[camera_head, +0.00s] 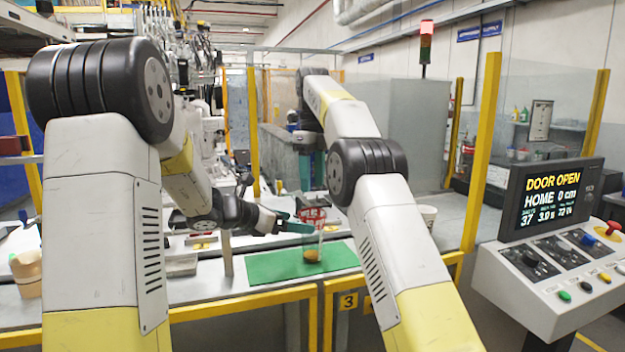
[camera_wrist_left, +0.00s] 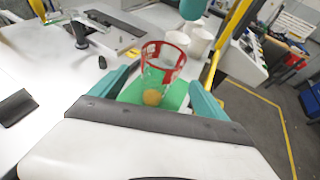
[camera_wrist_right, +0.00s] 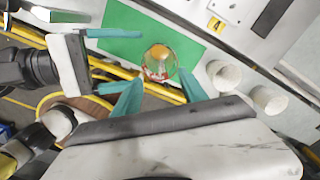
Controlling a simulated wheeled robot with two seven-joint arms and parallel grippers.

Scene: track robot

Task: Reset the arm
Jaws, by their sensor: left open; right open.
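No object is named by the task. My left gripper (camera_head: 290,222) is open beside a clear cup with a red rim band (camera_head: 312,240) and an orange-yellow thing at its bottom. The cup stands on a green mat (camera_head: 270,266). In the left wrist view the cup (camera_wrist_left: 160,72) appears between the open teal fingers (camera_wrist_left: 160,85), apart from them. My right gripper (camera_head: 312,168) is open, pointing down beyond the cup. In the right wrist view the cup (camera_wrist_right: 160,62) lies ahead of its spread fingers (camera_wrist_right: 160,82). Both grippers look empty.
White cups (camera_wrist_right: 225,75) stand near the mat. A control console with a screen reading DOOR OPEN (camera_head: 545,200) stands at the right. Yellow posts (camera_head: 482,150) and rails edge the table. A tan pot (camera_head: 27,272) is at the left.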

